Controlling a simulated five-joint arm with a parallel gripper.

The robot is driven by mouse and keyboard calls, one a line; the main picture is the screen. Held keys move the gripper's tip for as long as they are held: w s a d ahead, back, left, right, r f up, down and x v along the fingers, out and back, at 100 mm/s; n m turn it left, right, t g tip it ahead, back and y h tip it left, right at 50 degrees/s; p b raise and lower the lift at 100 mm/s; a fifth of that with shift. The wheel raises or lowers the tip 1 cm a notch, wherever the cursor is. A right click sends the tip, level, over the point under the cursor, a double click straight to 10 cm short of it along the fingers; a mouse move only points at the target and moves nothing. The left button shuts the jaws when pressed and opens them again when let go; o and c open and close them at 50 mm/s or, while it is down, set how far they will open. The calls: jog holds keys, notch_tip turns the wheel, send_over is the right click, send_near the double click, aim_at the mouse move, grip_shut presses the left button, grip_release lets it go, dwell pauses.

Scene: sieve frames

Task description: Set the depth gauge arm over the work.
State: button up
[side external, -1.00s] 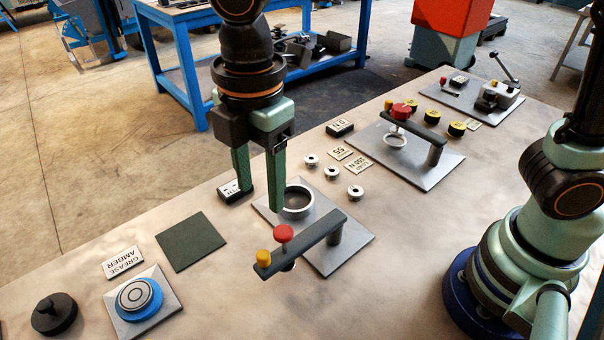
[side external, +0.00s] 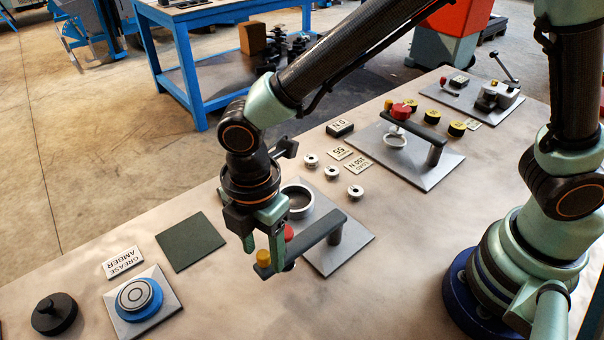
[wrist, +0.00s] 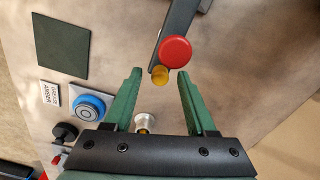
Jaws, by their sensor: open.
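The near depth gauge arm (side external: 318,239) is a dark bar on a post on a grey plate (side external: 345,258). It has a red knob (side external: 289,232) and a yellow end (side external: 263,258). A pale ring (side external: 298,199) sits on the plate, and the bar lies to one side of it. My gripper (side external: 264,250) is open at the bar's yellow end. In the wrist view the yellow end (wrist: 160,76) appears between my fingertips (wrist: 158,73), with the red knob (wrist: 175,50) just beyond. Contact cannot be told. The work inside the ring is not clear.
A second gauge station (side external: 418,165) stands farther back. Small silver discs (side external: 333,172) and label plates lie between. A green pad (side external: 191,241), a blue-ringed puck (side external: 139,297) and a black knob (side external: 54,314) lie left. The bench front is mostly clear.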

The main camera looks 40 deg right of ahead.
jog(key=shift+f, duration=0.15)
grip_shut()
dwell(1.4)
